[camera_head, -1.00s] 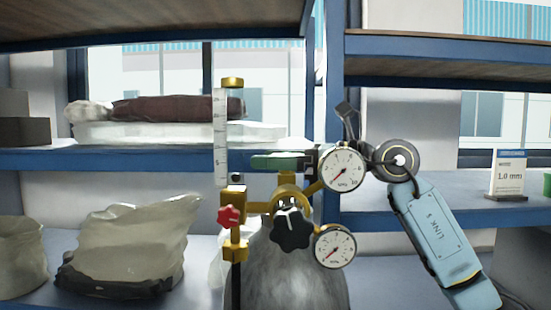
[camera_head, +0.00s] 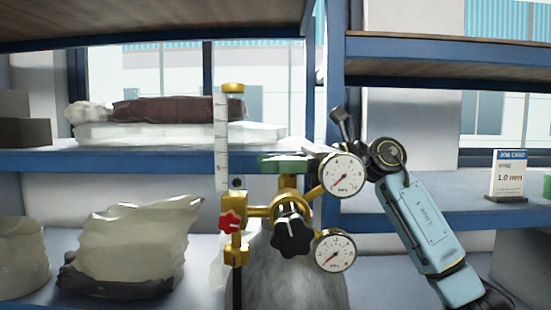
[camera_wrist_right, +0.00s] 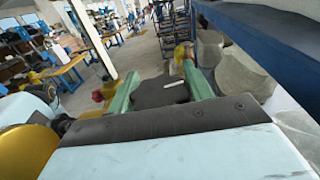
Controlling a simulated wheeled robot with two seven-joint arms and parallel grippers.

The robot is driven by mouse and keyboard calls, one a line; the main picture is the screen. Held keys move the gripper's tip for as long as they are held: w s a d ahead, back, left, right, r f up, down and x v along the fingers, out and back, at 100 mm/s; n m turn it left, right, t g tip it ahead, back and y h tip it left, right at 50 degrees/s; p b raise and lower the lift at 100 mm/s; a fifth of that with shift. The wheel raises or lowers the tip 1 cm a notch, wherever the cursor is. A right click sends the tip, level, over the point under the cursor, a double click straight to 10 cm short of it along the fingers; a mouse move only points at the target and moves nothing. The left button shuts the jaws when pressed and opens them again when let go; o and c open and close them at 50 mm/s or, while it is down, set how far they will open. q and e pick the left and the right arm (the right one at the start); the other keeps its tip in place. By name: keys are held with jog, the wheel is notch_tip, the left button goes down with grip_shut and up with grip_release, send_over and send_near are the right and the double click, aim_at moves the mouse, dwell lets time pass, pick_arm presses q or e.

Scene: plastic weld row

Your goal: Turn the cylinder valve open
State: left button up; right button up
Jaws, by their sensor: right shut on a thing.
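The gas cylinder (camera_head: 285,275) stands upright in front of the shelf, its grey top showing below the brass regulator. In the right wrist view, a dark valve handwheel (camera_wrist_right: 160,93) with a small white mark lies between the green fingers of my right gripper (camera_wrist_right: 160,85). My right gripper is shut on this handwheel. In the head view the right gripper (camera_head: 278,162) shows edge-on above the brass body, and the handwheel is mostly hidden there. My left gripper is in neither view.
The brass regulator (camera_head: 262,212) carries a black knob (camera_head: 291,233), a red knob (camera_head: 230,221), two round gauges (camera_head: 341,176) (camera_head: 335,251) and a clear flow tube (camera_head: 221,140).

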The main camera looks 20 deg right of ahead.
jog(key=n+g, duration=0.1)
jog(key=n+g+p, duration=0.1)
jog(key=g, duration=0.1)
jog(key=n+g+y, duration=0.1)
jog(key=g, duration=0.1)
jog(key=shift+s+r+p, duration=0.15)
jog(key=shift+s+p, duration=0.1)
jog(key=shift+p, duration=0.15)
jog(key=shift+s+n+g+p, duration=0.25)
jog(key=shift+n+g+p, duration=0.4)
jog(key=shift+n+g, duration=0.85)
jog(key=shift+g, duration=0.6)
jog(key=o, duration=1)
jog(key=shift+c, duration=0.2)
jog(key=w+d+b, duration=0.1)
jog(key=d, duration=0.6)
jog(key=shift+w+d, duration=0.15)
jog(key=shift+w, duration=0.05)
